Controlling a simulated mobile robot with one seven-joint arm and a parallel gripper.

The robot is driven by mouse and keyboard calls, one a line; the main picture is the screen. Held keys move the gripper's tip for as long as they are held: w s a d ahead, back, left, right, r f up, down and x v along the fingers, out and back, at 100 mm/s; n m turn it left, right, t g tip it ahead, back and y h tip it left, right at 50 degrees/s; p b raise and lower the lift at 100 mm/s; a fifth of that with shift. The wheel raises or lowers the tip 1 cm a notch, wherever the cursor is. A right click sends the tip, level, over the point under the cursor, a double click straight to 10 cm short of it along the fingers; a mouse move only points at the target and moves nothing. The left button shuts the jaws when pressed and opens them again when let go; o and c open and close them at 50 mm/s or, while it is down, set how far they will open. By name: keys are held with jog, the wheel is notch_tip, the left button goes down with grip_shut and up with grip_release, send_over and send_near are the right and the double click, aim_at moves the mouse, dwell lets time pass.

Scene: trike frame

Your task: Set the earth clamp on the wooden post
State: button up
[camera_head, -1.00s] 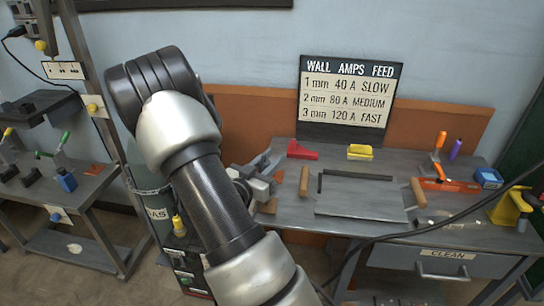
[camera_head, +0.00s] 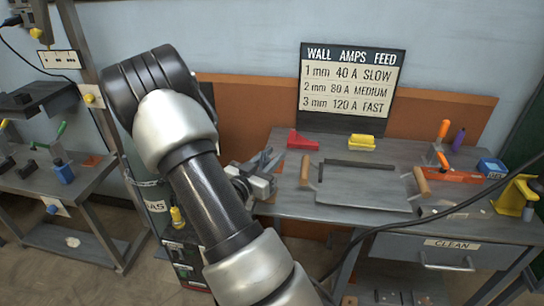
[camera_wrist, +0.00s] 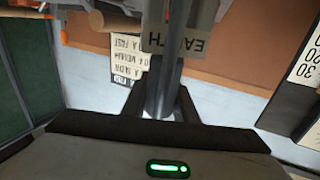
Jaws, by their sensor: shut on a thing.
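My gripper (camera_wrist: 160,105) is shut on the earth clamp (camera_wrist: 172,78), a grey metal bar-like piece in the wrist view. Its pale tag (camera_wrist: 188,40) reads EARTH upside down. In the head view my gripper and the grey clamp (camera_head: 262,160) are held over the left end of the bench, partly hidden behind my arm. Two upright wooden cylinders flank the metal plate, a left one (camera_head: 305,170) and a right one (camera_head: 422,180). I cannot tell whether either is the wooden post. The clamp appears left of the left one and apart from it.
The grey bench (camera_head: 300,140) carries a red block (camera_head: 302,140), a yellow block (camera_head: 362,142), a metal plate (camera_head: 365,190), an orange tool (camera_head: 450,176) and a blue box (camera_head: 491,168). A black cable (camera_head: 400,224) crosses the front. A shelf (camera_head: 60,205) stands left.

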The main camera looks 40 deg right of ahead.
jog(key=shift+f+b, duration=0.35)
jog(key=o, duration=1.1)
jog(key=p+v, duration=0.2)
jog(key=v, duration=1.5)
jog(key=shift+a+r, duration=0.1)
jog(key=shift+a, duration=0.1)
